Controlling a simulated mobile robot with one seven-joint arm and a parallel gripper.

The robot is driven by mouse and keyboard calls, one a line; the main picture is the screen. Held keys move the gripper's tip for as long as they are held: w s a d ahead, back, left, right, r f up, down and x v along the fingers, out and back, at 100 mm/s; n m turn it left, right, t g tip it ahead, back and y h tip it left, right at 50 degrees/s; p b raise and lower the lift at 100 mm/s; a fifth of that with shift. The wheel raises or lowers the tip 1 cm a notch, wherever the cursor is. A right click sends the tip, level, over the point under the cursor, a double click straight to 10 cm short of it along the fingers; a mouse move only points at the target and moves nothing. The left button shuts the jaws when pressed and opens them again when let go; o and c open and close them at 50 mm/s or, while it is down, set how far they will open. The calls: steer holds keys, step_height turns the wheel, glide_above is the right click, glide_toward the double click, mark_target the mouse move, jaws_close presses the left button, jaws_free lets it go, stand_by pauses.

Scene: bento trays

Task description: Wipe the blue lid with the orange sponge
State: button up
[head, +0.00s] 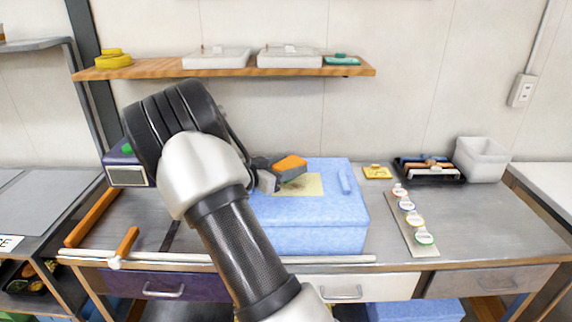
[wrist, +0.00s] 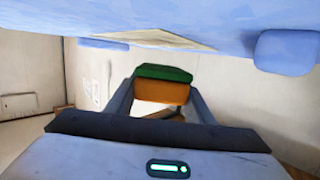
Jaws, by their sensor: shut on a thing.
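The orange sponge (head: 291,165) is held at the back of the blue lid (head: 335,215), near a pale yellow patch (head: 305,185) on the lid's top. My gripper (head: 274,175) is shut on the sponge. In the wrist view the sponge (wrist: 162,91) sits between the fingers, its green side toward the lid (wrist: 220,15). A gap shows there between sponge and lid, so the sponge seems just above it. The lid has a raised blue handle (head: 345,180) right of the patch. My arm hides the lid's left part.
Right of the lid are a yellow item (head: 377,172), a black tray (head: 430,178), a white bin (head: 483,160) and a board (head: 425,248) with several small round cups. A wooden shelf (head: 225,70) hangs behind. Bare counter (head: 485,215) lies at the right.

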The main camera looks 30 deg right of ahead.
glide_above(313, 189)
steer(key=shift+f, duration=0.35)
stand_by(0.5)
steer(key=shift+r+p, duration=0.1)
steer(key=shift+p, duration=0.25)
step_height(313, 189, up, 6)
steer(key=p, duration=0.5)
steer(key=shift+w+r+p, duration=0.15)
steer(key=shift+w+p, duration=0.15)
steer(key=shift+p, duration=0.05)
step_height(313, 189, up, 3)
steer(key=p, duration=0.3)
